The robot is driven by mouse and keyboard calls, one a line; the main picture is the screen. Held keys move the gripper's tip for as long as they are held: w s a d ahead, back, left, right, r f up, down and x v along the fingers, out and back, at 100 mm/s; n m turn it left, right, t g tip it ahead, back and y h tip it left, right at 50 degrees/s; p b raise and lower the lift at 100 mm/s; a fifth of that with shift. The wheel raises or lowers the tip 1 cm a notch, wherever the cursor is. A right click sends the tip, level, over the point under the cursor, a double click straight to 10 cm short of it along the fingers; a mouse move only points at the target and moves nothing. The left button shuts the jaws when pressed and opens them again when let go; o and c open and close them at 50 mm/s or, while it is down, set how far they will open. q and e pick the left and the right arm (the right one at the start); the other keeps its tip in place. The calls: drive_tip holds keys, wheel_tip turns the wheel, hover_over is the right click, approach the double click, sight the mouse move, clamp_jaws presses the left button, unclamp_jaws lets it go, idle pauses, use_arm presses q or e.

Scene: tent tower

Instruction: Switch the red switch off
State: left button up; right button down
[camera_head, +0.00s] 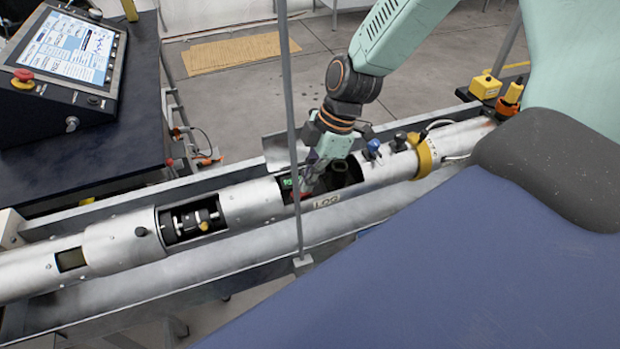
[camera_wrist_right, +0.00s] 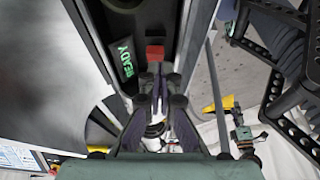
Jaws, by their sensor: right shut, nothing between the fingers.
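The red switch (camera_wrist_right: 155,52) is a small red block inside an opening in the metal tube, beside a green "READY" display (camera_wrist_right: 125,58). My right gripper (camera_wrist_right: 157,78) is shut and empty, with its fingertips just below the switch in the wrist view. I cannot tell whether they touch it. In the head view my right gripper (camera_head: 309,183) reaches down into the tube opening from above. A little red shows by its fingertips there, and the gripper hides much of the opening. My left gripper is not in view.
The long metal tube (camera_head: 110,243) lies in a grey trough across the view. A thin upright rod (camera_head: 291,110) stands in front of the opening. A control panel (camera_head: 70,50) with a red button stands at the left. Blue and black knobs (camera_head: 373,147) sit right of the opening.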

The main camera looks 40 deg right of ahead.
drive_tip(key=shift+d+f, duration=0.15)
drive_tip(key=shift+f, duration=0.15)
drive_tip(key=shift+w+a, duration=0.1)
drive_tip(key=shift+a, duration=0.25)
drive_tip(key=d+f+b, duration=0.1)
drive_tip(key=b, duration=0.1)
drive_tip(key=shift+y+b, duration=0.4)
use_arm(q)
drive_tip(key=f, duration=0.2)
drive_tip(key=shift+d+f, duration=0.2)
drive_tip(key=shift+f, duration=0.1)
use_arm(e)
drive_tip(key=shift+r, duration=0.15)
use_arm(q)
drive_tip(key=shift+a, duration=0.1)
use_arm(e)
drive_tip(key=shift+a, duration=0.1)
drive_tip(key=shift+a+r+b, duration=0.1)
drive_tip(key=shift+a+b, duration=0.25)
drive_tip(key=shift+b, duration=0.3)
drive_tip(key=shift+a+r+b, duration=0.15)
drive_tip(key=shift+a+b, duration=0.15)
drive_tip(key=shift+a, duration=0.05)
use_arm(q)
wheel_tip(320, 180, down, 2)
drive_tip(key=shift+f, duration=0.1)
use_arm(e)
drive_tip(key=shift+w, duration=0.1)
